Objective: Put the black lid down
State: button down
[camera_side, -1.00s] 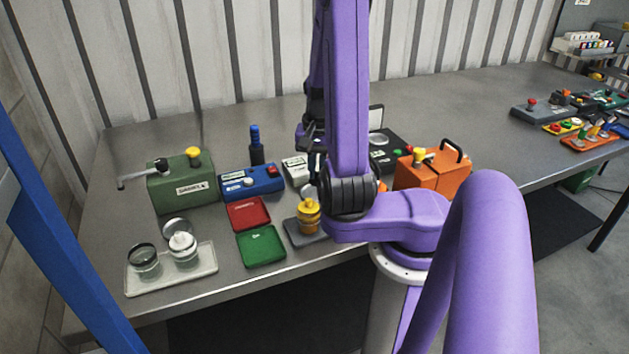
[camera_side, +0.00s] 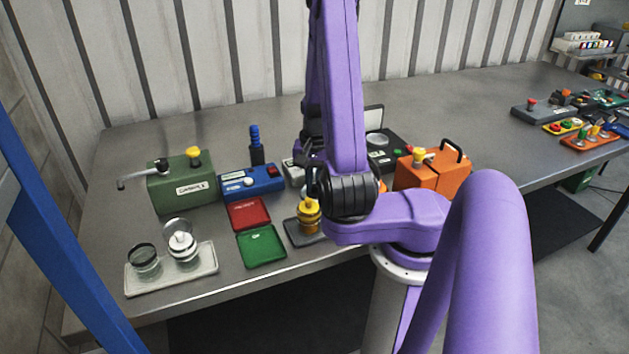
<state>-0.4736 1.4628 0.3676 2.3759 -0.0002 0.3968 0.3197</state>
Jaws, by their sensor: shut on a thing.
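My gripper (camera_side: 313,188) points down at the middle of the bench, partly hidden behind my own arm. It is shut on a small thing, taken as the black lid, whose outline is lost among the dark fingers. The fingers are at the top of a yellow ribbed pot (camera_side: 308,216) on a dark grey plate (camera_side: 302,238); whether they touch it I cannot tell. On a pale tray (camera_side: 150,286) at the left stand a glass jar (camera_side: 146,266) with a dark round rim or lid and another jar (camera_side: 184,247) with a whitish top and a disc behind it.
A red tray (camera_side: 248,215) and a green tray (camera_side: 262,247) lie left of the pot. Behind are a green box (camera_side: 180,190), a blue box (camera_side: 252,183) and a dark blue bottle (camera_side: 256,148). An orange case (camera_side: 430,176) stands right. The back of the bench is clear.

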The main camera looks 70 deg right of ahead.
aim_at(314, 186)
jog(key=c, duration=1.1)
grip_release()
jog(key=shift+f, duration=0.1)
notch_tip(314, 186, up, 12)
jog(key=w+a+n, duration=0.8)
jog(key=a+n, duration=0.5)
jog(key=n, duration=0.1)
jog(key=s+a+n, duration=0.2)
jog(key=s+n, duration=0.2)
jog(key=s, duration=0.2)
jog(key=s+a+n, duration=0.3)
jog(key=s+n, duration=0.2)
jog(key=s, duration=0.1)
jog(key=s+a+n, duration=0.2)
jog(key=s+n, duration=0.2)
jog(key=s, duration=0.1)
jog(key=shift+s+a+r+n, duration=0.3)
jog(key=shift+s+a+r, duration=0.05)
jog(key=shift+s+a, duration=0.05)
